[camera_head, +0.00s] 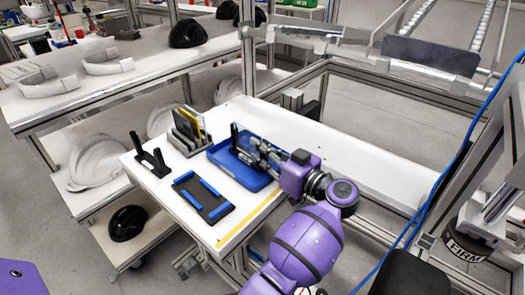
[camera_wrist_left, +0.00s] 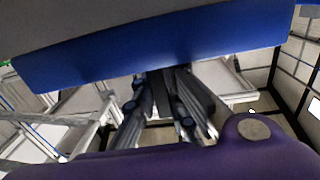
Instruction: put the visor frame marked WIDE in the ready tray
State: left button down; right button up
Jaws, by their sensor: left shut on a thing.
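My left gripper (camera_head: 256,152) reaches in over the blue tray (camera_head: 256,183) on the white table. It is shut on a dark, thin piece (camera_head: 235,136), probably the visor frame, which stands upright over the tray's back left part. I cannot read any WIDE mark on it, and I cannot tell whether it touches the tray floor. In the left wrist view, the fingers (camera_wrist_left: 168,100) point up toward a broad blue band (camera_wrist_left: 160,48) that hides their tips; I cannot tell whether this is the tray. My right gripper is not in view.
The table's right part (camera_head: 330,165) is clear.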

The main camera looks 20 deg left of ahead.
pick_arm(q)
jog(key=shift+f, duration=0.1)
jog(key=shift+s+f, duration=0.15)
jog(key=shift+f, duration=0.45)
jog(key=c, duration=1.8)
grip_release()
jog(key=shift+f, duration=0.25)
jog(key=shift+r, duration=0.15)
jog(key=v, duration=0.4)
jog(key=r+v, duration=0.1)
jog(key=v, duration=0.1)
jog(key=shift+d+r, duration=0.1)
jog(key=shift+d, duration=0.3)
jog(key=shift+s+d+r, duration=0.15)
jog(key=shift+d, duration=0.15)
